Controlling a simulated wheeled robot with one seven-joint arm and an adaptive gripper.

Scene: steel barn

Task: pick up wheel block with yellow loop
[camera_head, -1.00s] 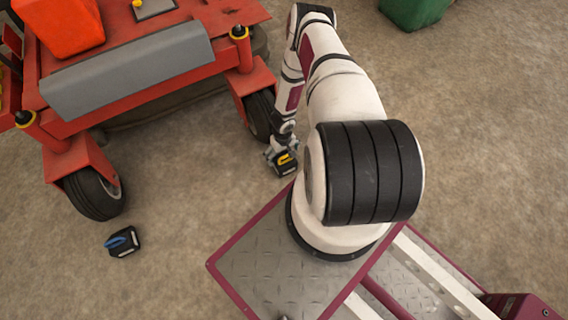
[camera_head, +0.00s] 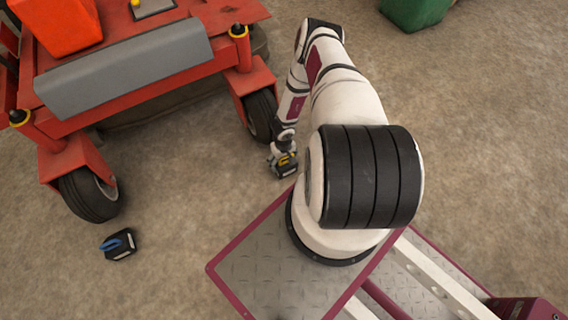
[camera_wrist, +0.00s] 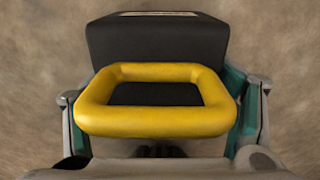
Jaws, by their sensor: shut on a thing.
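The wheel block with yellow loop (camera_head: 286,169) is black, with its yellow loop facing my gripper. In the wrist view the wheel block (camera_wrist: 158,40) fills the middle, and the yellow loop stands in front of its black body. My gripper (camera_head: 280,154) is shut on it, with a finger at each side of the block in the wrist view (camera_wrist: 158,112). The fingertips are partly hidden behind the loop and block. I cannot tell for sure whether the block is clear of the floor.
A second black wheel block with a blue loop (camera_head: 119,244) lies on the floor at lower left. A red mower (camera_head: 130,70) with black front wheels stands at upper left, close to my gripper. A green container (camera_head: 414,12) is at the top right. Bare floor lies between.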

